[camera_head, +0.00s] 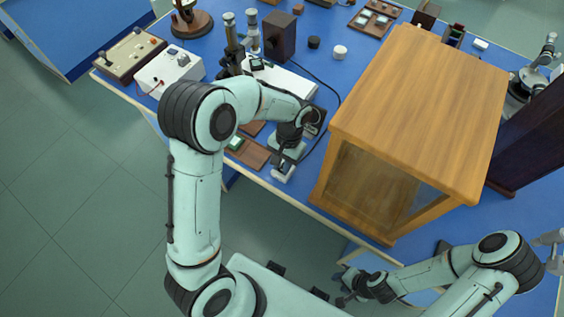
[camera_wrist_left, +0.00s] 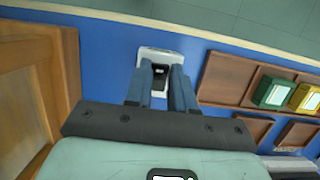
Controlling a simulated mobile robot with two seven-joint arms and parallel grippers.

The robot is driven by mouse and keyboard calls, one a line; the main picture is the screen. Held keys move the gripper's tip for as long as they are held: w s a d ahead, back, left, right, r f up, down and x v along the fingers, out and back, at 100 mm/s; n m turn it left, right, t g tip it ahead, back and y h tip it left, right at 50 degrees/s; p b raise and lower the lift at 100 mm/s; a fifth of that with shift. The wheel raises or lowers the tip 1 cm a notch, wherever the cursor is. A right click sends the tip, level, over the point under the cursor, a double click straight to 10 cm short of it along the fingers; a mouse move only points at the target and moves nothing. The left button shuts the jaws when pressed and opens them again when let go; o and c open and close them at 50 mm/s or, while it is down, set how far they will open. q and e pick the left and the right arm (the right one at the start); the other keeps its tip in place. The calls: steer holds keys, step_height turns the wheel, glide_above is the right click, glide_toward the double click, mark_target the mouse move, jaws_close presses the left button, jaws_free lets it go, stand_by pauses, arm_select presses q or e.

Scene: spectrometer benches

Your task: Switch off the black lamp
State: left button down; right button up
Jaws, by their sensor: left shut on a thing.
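A small white switch box (camera_head: 283,173) with a dark rocker lies on the blue bench near its front edge. It also shows in the left wrist view (camera_wrist_left: 146,54). My left gripper (camera_head: 287,160) points down at it. In the left wrist view its fingers (camera_wrist_left: 161,78) are close together over the dark rocker, shut on the switch box as far as I can see. A dark upright housing (camera_head: 279,36) stands at the back; I cannot tell whether it is the black lamp. A black cable (camera_head: 335,88) curves forward from near it. My right gripper (camera_head: 346,287) is low at the front; its finger opening is unclear.
A large wooden cabinet (camera_head: 420,95) stands close right of my left gripper. A brown wooden tray (camera_wrist_left: 228,78) with green and yellow blocks lies beside the switch box. A white instrument (camera_head: 170,70) and a control box (camera_head: 130,54) stand at the left. The bench's front edge is near.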

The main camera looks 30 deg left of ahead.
arm_select(q)
steer(key=c, duration=1)
jaws_free()
steer(key=shift+o, duration=0.2)
steer(key=p+v, duration=0.1)
steer(key=v, duration=1.2)
steer(key=shift+r+p, duration=0.2)
steer(key=shift+p, duration=0.1)
arm_select(e)
steer(key=shift+w+r, duration=0.95)
steer(key=shift+r, duration=0.1)
